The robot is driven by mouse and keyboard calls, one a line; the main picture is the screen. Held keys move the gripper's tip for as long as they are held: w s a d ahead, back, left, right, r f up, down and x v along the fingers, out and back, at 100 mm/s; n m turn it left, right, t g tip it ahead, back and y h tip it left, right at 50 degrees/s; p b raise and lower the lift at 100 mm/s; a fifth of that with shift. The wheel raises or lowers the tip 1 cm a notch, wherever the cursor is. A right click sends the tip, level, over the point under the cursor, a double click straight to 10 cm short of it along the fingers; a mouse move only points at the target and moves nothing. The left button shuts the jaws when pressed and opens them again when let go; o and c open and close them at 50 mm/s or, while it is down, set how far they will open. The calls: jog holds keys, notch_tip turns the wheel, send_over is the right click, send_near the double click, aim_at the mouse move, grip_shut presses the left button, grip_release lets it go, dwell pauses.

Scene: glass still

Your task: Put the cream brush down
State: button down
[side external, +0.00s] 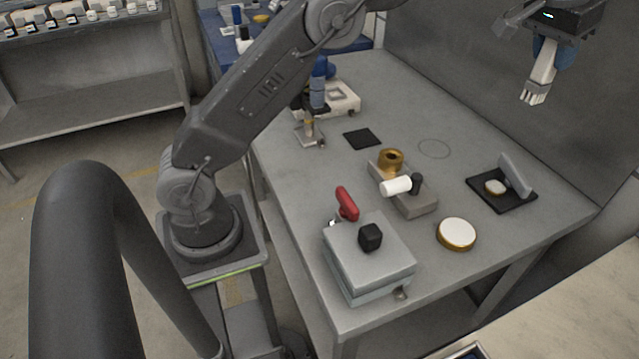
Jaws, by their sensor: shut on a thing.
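My gripper (550,45) is at the upper right, raised above the far right part of the grey table (445,180). It is shut on the cream brush (541,74), which hangs below it with its pale bristle end down, slightly tilted. The brush is clear of the table. The upper part of the brush is hidden by the gripper. A blue part shows just behind the brush; I cannot tell what it belongs to.
A black stand with a grey upright plate (513,175) is at right. A round cream-topped brass disc (457,234) is in front. A fixture with a brass ring (391,159) and white handle is central. A grey box with a red handle (347,204) stands nearest. A black square (361,138) lies flat.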

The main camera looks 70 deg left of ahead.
jog(key=s+a+r+n+g+y, duration=0.1)
jog(key=s+a+r+n, duration=0.25)
jog(key=s+a, duration=0.55)
jog(key=s+a+r+n+y, duration=0.25)
jog(key=s+a+n, duration=0.35)
jog(key=a, duration=0.4)
jog(key=s+a+f+n+g+y, duration=0.1)
jog(key=s+a+f+n+g, duration=0.2)
jog(key=s, duration=1.1)
jog(key=s+a+f+n, duration=0.25)
jog(key=s+n, duration=0.25)
jog(key=s, duration=0.8)
notch_tip(320, 180, down, 12)
jog(key=shift+w+d+f, duration=1.2)
jog(key=shift+d+f, duration=0.25)
jog(key=shift+f, duration=0.35)
jog(key=shift+w+d+f, duration=1.2)
jog(key=shift+d+f, duration=0.3)
jog(key=shift+f, duration=0.35)
jog(key=shift+w+d+f, duration=1.2)
jog(key=shift+d+f, duration=0.25)
jog(key=shift+f, duration=0.35)
jog(key=shift+f, duration=0.2)
